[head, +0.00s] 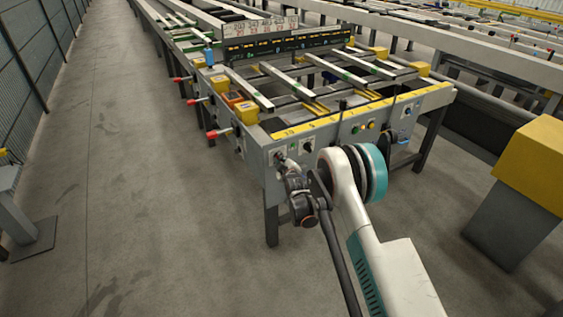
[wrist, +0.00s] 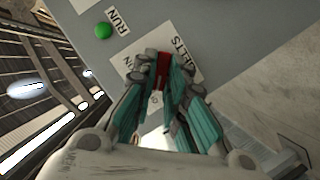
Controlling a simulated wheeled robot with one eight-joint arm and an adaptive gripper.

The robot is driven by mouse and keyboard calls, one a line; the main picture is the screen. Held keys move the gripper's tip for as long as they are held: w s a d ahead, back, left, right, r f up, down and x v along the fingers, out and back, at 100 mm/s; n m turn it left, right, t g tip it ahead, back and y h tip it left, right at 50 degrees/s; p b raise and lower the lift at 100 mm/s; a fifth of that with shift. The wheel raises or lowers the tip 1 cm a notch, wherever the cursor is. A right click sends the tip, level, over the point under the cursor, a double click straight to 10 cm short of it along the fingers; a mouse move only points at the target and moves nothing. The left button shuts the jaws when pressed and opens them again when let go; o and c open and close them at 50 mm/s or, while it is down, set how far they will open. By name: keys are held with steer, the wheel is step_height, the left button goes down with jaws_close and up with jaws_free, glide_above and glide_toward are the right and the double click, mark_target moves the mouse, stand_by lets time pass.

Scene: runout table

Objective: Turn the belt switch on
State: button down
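In the wrist view the belt switch (wrist: 162,70) shows as a red piece on a white plate lettered "BELTS" (wrist: 184,50), which is partly covered by my fingers. My gripper (wrist: 164,72) has its teal fingers on both sides of the red piece, with the tips drawn in close around it. The letters near the left fingertip are partly hidden. In the head view my gripper (head: 281,162) is at the front panel (head: 330,137) of the runout table, near its left corner. The switch is hidden there behind the gripper.
A green button (wrist: 103,30) labelled "RUN" sits up and left of the plate. In the head view a dark knob (head: 308,146) is just right of my gripper. Red-tipped handles (head: 219,133) stick out along the table's left side. A yellow-topped post (head: 545,150) stands right; open floor lies left.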

stand_by(0.4)
steer(key=shift+w+d+m+g+y, duration=0.2)
steer(key=shift+m+g+y, duration=0.75)
steer(key=shift+m, duration=1.1)
steer(key=shift+w+d+m+g+y, duration=0.1)
steer(key=shift+d+m+g+y, duration=0.3)
steer(key=shift+m+y, duration=1.25)
steer(key=shift+w+d+m+g+y, duration=0.1)
steer(key=shift+m+g+y, duration=0.75)
steer(key=shift+m, duration=1.55)
steer(key=c, duration=1.6)
jaws_free()
